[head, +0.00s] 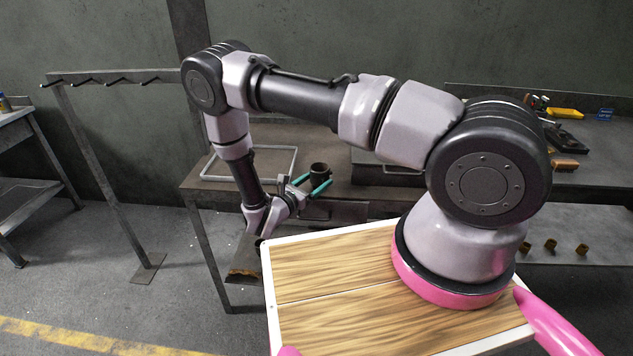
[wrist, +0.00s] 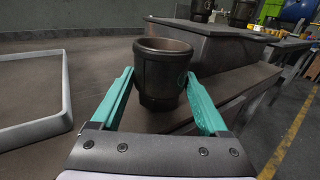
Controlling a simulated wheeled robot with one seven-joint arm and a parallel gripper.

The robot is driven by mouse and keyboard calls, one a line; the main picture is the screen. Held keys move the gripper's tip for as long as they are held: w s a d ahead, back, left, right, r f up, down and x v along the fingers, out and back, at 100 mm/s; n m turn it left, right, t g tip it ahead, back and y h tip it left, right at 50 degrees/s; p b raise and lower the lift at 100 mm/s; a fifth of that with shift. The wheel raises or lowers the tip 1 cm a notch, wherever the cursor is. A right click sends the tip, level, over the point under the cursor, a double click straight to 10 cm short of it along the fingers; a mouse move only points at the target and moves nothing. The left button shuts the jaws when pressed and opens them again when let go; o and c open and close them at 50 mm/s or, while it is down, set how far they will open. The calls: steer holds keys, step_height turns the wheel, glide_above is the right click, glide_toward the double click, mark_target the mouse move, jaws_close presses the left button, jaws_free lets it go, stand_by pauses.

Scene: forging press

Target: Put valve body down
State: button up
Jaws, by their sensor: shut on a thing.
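The valve body (head: 320,176) is a dark, cup-like cylinder with a wider open rim. My gripper (head: 313,185) is shut on it, with one teal finger on each side. In the wrist view the valve body (wrist: 163,68) stands upright between the fingers of my gripper (wrist: 161,88). It is over the brown bench top (head: 222,180), near the bench's front edge. I cannot tell whether its base touches the bench top.
A light grey rectangular frame (head: 248,178) lies on the bench, left of the valve body; it also shows in the wrist view (wrist: 66,85). A raised dark block (wrist: 205,45) stands behind, with dark cylindrical parts (wrist: 241,12) on it. Tools (head: 565,113) lie at right.

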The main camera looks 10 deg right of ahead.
steer(key=shift+f, duration=0.2)
steer(key=o, duration=1.2)
